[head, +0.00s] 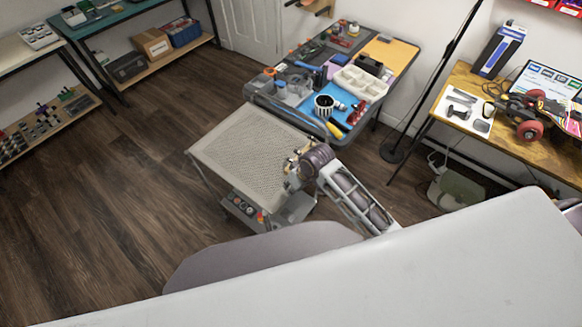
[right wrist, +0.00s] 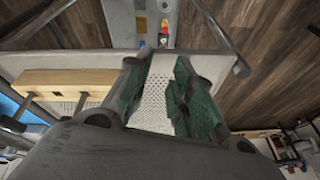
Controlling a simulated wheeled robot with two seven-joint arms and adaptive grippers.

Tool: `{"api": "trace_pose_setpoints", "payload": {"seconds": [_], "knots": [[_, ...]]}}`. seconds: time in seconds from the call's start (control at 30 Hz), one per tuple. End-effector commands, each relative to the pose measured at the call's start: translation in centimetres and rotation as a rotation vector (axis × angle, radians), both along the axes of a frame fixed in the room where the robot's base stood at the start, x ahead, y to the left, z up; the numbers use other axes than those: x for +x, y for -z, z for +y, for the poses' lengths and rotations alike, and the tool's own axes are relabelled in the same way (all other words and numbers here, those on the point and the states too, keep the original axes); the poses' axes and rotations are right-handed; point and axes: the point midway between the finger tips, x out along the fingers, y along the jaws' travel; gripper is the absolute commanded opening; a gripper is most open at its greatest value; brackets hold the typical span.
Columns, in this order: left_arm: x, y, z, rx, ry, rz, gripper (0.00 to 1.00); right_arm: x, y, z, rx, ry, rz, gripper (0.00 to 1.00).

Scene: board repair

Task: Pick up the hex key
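I cannot make out a hex key in either view. Small dark items lie on a white sheet (head: 464,108) on the wooden desk at the right, too small to name. My right gripper (head: 292,168) is over the right edge of a grey perforated plate, short of the workbench. In the right wrist view its green-padded fingers (right wrist: 160,88) stand apart with nothing between them but the perforated surface behind. My left gripper is not in view.
The workbench (head: 262,100) behind the plate holds a black-and-white striped cup (head: 324,106), a cream compartment tray (head: 361,83) and many tools. A dark lamp pole (head: 432,75) stands between bench and desk (head: 510,133). Wooden floor at left is clear.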

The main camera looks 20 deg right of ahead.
Motion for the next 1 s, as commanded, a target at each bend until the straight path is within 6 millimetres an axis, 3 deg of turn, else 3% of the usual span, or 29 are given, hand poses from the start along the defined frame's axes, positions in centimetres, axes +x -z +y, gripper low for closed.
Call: {"api": "trace_pose_setpoints", "payload": {"seconds": [0.5, 1.0], "knots": [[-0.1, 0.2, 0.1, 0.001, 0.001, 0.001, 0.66, 4.1, -5.0, 2.2, -0.021, -0.143, 0.035, 0.23], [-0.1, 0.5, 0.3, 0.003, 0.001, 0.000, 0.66, 6.9, -9.6, 1.3, -0.106, -0.239, 0.098, 0.23]]}}
